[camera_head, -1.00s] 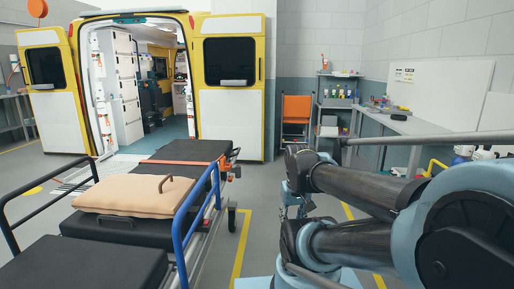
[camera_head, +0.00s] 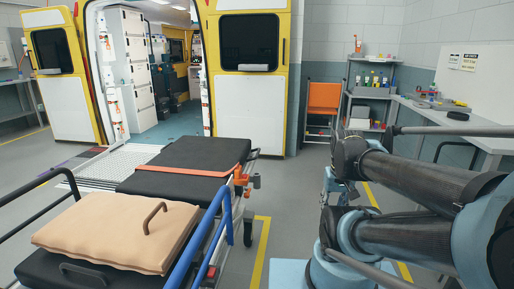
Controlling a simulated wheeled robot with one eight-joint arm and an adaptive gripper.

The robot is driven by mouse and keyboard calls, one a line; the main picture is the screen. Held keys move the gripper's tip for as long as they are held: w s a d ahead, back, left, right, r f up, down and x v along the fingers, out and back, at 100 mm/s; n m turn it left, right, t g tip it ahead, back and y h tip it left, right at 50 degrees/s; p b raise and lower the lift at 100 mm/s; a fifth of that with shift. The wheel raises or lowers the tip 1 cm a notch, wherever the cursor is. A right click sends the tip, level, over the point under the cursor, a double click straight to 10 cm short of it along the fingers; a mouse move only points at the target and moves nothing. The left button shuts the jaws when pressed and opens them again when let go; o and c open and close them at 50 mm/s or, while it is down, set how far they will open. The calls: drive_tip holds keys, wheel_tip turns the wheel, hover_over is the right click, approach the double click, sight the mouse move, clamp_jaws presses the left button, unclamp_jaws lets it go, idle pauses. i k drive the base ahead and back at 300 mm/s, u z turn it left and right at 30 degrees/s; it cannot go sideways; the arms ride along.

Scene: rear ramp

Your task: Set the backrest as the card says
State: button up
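A stretcher stands at the left, lying flat with black pads (camera_head: 190,165) and an orange strap across the far pad. A beige folded cover or cushion (camera_head: 110,232) with a dark handle lies on its nearer part. I cannot tell which section is the backrest. Two small printed sheets (camera_head: 461,62) are on the white board at the right, their text too small to read; I cannot tell if one is the card. My arm is folded at the right. My gripper (camera_head: 326,196) hangs at its far end, small and partly hidden, away from the stretcher.
Blue side rail (camera_head: 198,240) runs along the stretcher's right side. The open ambulance (camera_head: 160,75) with a ramp (camera_head: 112,163) is behind it. An orange folded chair (camera_head: 322,100), a shelf (camera_head: 372,92) and a workbench (camera_head: 450,120) line the back right. Floor between stretcher and arm is clear.

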sight(207, 153)
drive_tip(key=u, duration=0.25)
drive_tip(key=i, duration=0.95)
drive_tip(key=u, duration=0.3)
